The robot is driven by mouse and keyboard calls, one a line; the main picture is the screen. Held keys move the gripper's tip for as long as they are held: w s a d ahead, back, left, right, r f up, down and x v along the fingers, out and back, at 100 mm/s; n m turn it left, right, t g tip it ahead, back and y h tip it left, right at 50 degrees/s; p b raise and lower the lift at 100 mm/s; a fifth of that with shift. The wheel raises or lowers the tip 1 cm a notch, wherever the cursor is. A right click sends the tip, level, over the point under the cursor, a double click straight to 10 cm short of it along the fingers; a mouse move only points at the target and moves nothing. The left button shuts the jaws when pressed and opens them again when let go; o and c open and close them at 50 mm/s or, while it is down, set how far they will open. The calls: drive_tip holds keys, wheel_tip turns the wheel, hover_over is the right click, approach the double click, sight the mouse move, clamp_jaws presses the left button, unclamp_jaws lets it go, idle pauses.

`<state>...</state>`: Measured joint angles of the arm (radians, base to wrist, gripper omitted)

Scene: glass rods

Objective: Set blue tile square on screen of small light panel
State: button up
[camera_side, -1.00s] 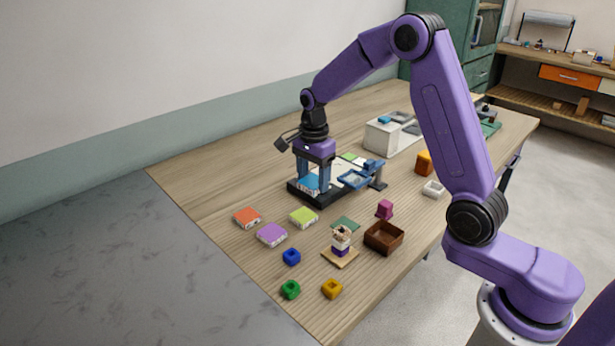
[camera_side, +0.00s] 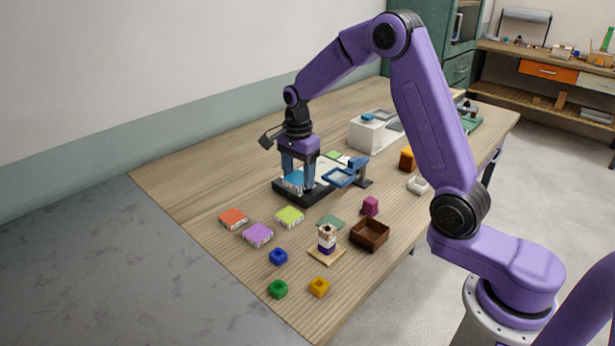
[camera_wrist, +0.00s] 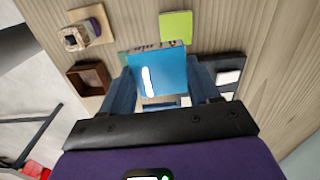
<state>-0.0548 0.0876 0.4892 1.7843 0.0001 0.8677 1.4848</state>
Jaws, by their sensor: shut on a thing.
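My gripper (camera_side: 297,184) points down and is shut on the blue tile (camera_side: 293,180), which shows between its two blue-grey fingers. In the wrist view the tile (camera_wrist: 158,76) looks flat and square, with a bright glare streak on it. The small light panel (camera_side: 312,196) is a black-framed slab beneath the gripper, with a pale screen partly hidden by the fingers. The tile is over the panel's left part; I cannot tell whether it touches the screen. In the wrist view a dark frame with a white area (camera_wrist: 229,76) shows right of the tile.
A blue framed lens-like stand (camera_side: 340,177) is close to the panel's right. Orange (camera_side: 233,218), purple (camera_side: 258,235) and lime (camera_side: 289,216) tiles lie in front. The table's left back is clear.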

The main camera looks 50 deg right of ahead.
drive_tip(key=w+d+f, duration=0.2)
drive_tip(key=w+d, duration=0.5)
drive_tip(key=d, duration=0.4)
approach(323, 170)
drive_tip(key=shift+a+f+m, duration=0.15)
drive_tip(key=shift+a+m, duration=0.15)
drive_tip(key=shift+a, duration=0.2)
drive_tip(key=shift+d+f, duration=0.15)
drive_tip(key=shift+d, duration=0.4)
drive_tip(key=shift+f, duration=2.75)
drive_tip(key=o, duration=1.2)
drive_tip(key=shift+o, duration=0.2)
